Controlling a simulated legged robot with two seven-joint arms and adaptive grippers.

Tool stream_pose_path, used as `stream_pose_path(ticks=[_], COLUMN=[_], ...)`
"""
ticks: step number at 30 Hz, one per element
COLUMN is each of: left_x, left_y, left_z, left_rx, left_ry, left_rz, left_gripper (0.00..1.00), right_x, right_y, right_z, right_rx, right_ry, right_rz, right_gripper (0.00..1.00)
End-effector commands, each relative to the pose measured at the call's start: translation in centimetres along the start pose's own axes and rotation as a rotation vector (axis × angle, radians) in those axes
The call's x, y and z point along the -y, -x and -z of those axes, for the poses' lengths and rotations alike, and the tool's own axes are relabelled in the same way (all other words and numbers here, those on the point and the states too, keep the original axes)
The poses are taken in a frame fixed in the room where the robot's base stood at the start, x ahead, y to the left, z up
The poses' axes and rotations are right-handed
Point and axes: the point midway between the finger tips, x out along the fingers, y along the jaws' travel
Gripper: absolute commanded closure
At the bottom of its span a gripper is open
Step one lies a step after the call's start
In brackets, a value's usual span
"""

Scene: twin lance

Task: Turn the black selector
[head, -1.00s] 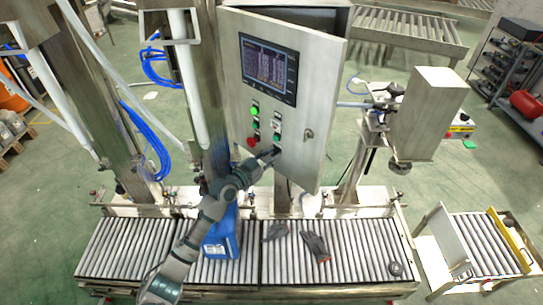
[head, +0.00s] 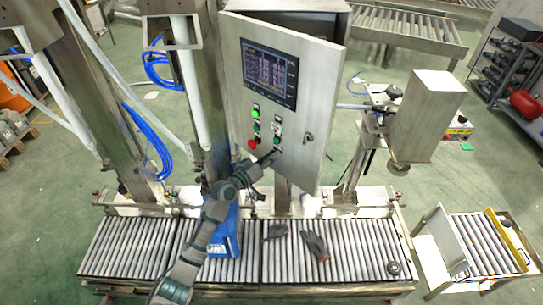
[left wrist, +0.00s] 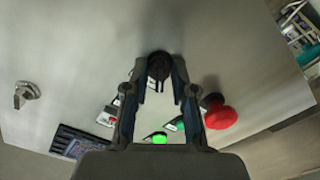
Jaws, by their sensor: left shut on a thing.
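The black selector (left wrist: 159,68) is a small dark knob on the grey panel door, at the top middle of the left wrist view. My left gripper (left wrist: 160,88) has a finger on each side of it and is shut on it. In the head view the left gripper (head: 270,158) is at the lower part of the cabinet door (head: 300,150), below the buttons, and its fingertips hide the selector there. How far the selector is turned is hard to tell. My right gripper is not in view.
A red button (head: 253,144), also in the left wrist view (left wrist: 220,114), sits close beside my fingers. A lit green button (head: 255,113), a screen (head: 269,75) and a door latch (head: 308,138) are on the same door. A blue canister (head: 222,236) and gloves (head: 315,246) lie below on the rollers.

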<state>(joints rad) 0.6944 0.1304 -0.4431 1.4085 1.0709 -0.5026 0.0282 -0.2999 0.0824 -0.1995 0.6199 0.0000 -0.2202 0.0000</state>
Motion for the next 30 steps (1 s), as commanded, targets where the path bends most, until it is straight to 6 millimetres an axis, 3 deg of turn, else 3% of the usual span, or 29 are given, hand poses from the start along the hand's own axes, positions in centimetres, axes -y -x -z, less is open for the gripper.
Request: stream_pose_path(ticks=[12,27,28,30], left_x=[0.34,0.42,0.42,0.38], left_y=[0.02,0.02,0.02,0.01], left_z=[-0.37,-0.38,-0.38,-0.33], left_rx=[0.006,0.006,0.006,0.005], left_ry=[0.16,0.174,0.173,0.173], left_rz=[0.005,0.006,0.006,0.006], left_gripper=[1.0,1.0,0.67,0.66], right_x=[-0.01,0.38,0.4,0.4], right_y=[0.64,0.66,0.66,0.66], right_z=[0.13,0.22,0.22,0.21], right_rx=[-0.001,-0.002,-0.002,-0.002], right_ry=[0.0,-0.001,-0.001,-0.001], right_rz=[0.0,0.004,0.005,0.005], right_gripper=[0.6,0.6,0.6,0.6])
